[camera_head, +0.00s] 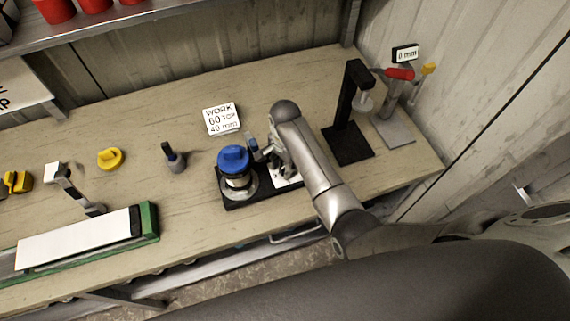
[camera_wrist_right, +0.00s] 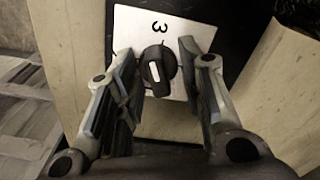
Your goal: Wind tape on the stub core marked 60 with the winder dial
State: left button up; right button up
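The winder has a black base (camera_head: 250,198) near the bench's front edge, with a blue-topped spindle (camera_head: 233,160). A pale core sits under the blue top, and no number can be read on it. The winder dial is a black knob (camera_wrist_right: 160,72) with a white pointer line, on a white plate (camera_wrist_right: 150,22) printed with a 3. My right gripper (camera_head: 268,152) is over this plate, right of the blue top. In the right wrist view its fingers (camera_wrist_right: 157,80) are apart, one on each side of the knob, with narrow gaps. My left gripper is out of view.
A sign (camera_head: 222,119) reads WORK 60 TOP 40 mm. A black stand (camera_head: 347,145) and a gauge with a 0 mm display (camera_head: 405,54) stand to the right. A grey peg (camera_head: 174,159), a yellow piece (camera_head: 110,158) and a green-ended white board (camera_head: 80,240) lie left.

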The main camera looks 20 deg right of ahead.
notch_tip(320, 180, up, 12)
dwell(0.6)
